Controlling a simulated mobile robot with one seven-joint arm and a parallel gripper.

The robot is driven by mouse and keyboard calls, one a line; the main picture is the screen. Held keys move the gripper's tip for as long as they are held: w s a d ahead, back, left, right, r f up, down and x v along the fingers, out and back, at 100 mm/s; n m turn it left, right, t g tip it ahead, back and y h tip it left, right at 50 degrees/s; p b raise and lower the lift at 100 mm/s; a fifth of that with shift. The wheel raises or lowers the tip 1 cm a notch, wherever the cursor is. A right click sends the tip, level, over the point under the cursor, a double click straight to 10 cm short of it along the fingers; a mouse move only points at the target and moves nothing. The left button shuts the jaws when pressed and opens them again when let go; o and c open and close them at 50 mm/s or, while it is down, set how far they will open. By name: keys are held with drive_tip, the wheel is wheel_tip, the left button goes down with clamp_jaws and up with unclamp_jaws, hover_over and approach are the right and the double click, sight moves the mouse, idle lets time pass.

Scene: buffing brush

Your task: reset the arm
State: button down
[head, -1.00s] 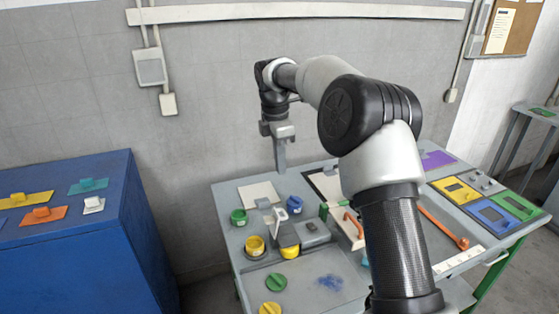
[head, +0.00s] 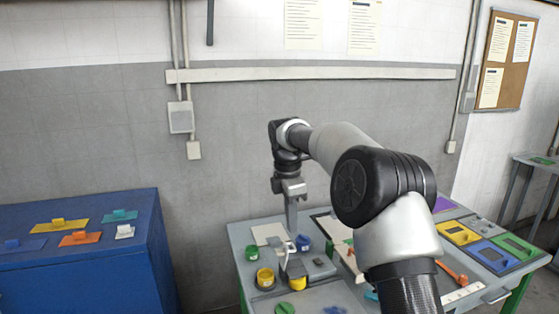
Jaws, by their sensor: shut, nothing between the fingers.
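My arm rises from the bottom right of the head view and bends over the grey workbench (head: 330,292). My gripper (head: 291,226) points down above the back left part of the bench, near a white square plate (head: 268,233). It is shut and holds nothing. A blue pot (head: 303,242) stands just right of and below the fingertips in the picture. My arm hides part of the middle of the bench.
A green pot (head: 252,252) and yellow pots (head: 265,278) stand at the bench's left. Coloured panels (head: 489,254) and an orange-handled tool (head: 452,274) lie at the right. A blue cabinet (head: 85,275) with coloured plates stands left. The space above the bench is open.

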drive_tip(key=s+d+r+m+t, duration=0.1)
drive_tip(key=s+d+r+m, duration=0.2)
drive_tip(key=s+r+m, duration=0.45)
drive_tip(key=s+d+r+m+t, duration=0.1)
drive_tip(key=s+d+r+m, duration=0.3)
drive_tip(key=s, duration=0.6)
drive_tip(key=s+d+f+m+t, duration=0.1)
drive_tip(key=s+m, duration=0.4)
drive_tip(key=s, duration=0.5)
drive_tip(key=s+d+f+m+t, duration=0.2)
drive_tip(key=s+m, duration=0.3)
drive_tip(key=s, duration=0.5)
drive_tip(key=shift+d+f+y, duration=0.35)
drive_tip(key=shift+f+y, duration=0.05)
drive_tip(key=shift+f, duration=0.1)
